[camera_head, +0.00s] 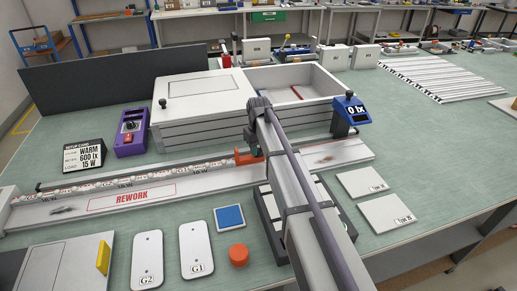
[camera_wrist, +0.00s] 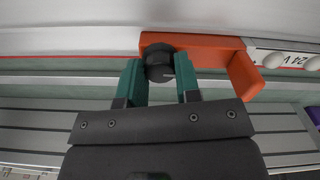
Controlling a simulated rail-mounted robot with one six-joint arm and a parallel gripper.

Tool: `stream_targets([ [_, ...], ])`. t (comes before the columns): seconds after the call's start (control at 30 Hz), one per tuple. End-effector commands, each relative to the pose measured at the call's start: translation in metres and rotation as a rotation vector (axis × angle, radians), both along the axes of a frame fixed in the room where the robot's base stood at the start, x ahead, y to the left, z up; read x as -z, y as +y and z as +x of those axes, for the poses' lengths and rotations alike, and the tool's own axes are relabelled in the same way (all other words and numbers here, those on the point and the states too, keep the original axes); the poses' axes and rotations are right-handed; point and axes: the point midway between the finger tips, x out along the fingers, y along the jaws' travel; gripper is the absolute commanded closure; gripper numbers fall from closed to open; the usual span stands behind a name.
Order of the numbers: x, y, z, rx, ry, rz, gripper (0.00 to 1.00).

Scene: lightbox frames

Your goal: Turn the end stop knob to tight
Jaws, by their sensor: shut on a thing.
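The orange end stop (camera_head: 243,157) stands at the right end of the LED strip (camera_head: 140,178) on the long white board marked REWORK. In the wrist view the end stop (camera_wrist: 205,48) is an orange bar with an arm at its right. Its round black knob (camera_wrist: 160,62) sits at the bar's left end. My gripper (camera_wrist: 160,75) has its two green fingers on either side of the knob, shut on it. A short pale line on the knob points to the right. In the head view my arm hides the knob, and my gripper (camera_head: 258,150) shows only in part.
A white lightbox (camera_head: 200,101) with an open-topped section stands behind. A blue meter reading 0 lx (camera_head: 350,109) is at its right. A purple switch box (camera_head: 131,132) and a setup card (camera_head: 84,155) stand at the left. Plates G1 and G2 lie in front.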

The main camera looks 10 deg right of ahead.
Motion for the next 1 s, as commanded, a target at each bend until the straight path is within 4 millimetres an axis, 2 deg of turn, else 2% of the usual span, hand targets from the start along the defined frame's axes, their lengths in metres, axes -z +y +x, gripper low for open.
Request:
stream_targets([
  [1.0, 0.0003, 0.0006, -0.0006, 0.961, 0.001, 0.0, 0.93],
])
